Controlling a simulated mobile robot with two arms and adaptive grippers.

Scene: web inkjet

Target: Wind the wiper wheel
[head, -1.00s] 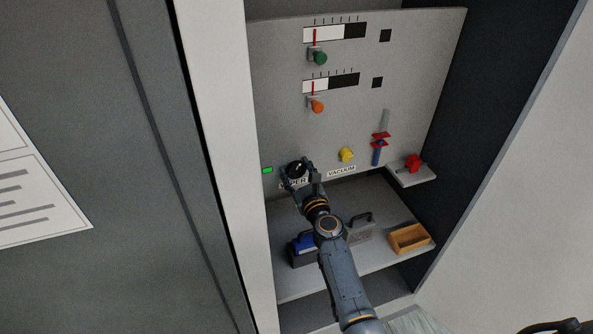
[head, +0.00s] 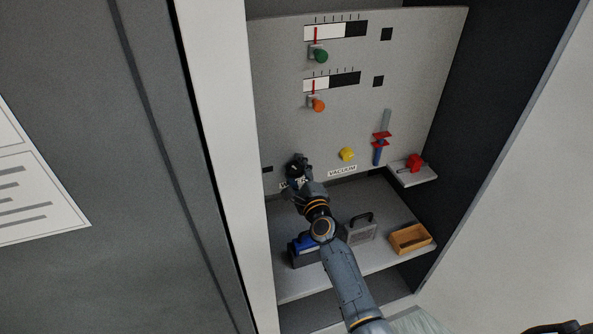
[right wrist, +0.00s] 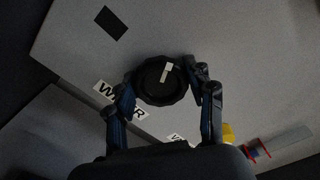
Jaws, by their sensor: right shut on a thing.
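The wiper wheel is a round black knob (head: 297,160) on the grey panel, above a label partly hidden by my gripper. In the right wrist view the wheel (right wrist: 158,82) shows a pale mark near the upper right of its face. My right gripper (head: 299,176) is at the wheel, with one finger on each side of its rim, shut on it. The wrist view shows the fingers (right wrist: 163,88) at the left and right of the wheel, over part of the WIPER label (right wrist: 106,88).
To the right are a yellow knob (head: 347,154), a VACUUM label (head: 342,171), a blue-and-red tube (head: 378,152) and a red valve (head: 414,162) on a ledge. Below, the shelf holds a blue-topped box (head: 303,245), a grey handled box (head: 360,232) and a wooden tray (head: 409,239).

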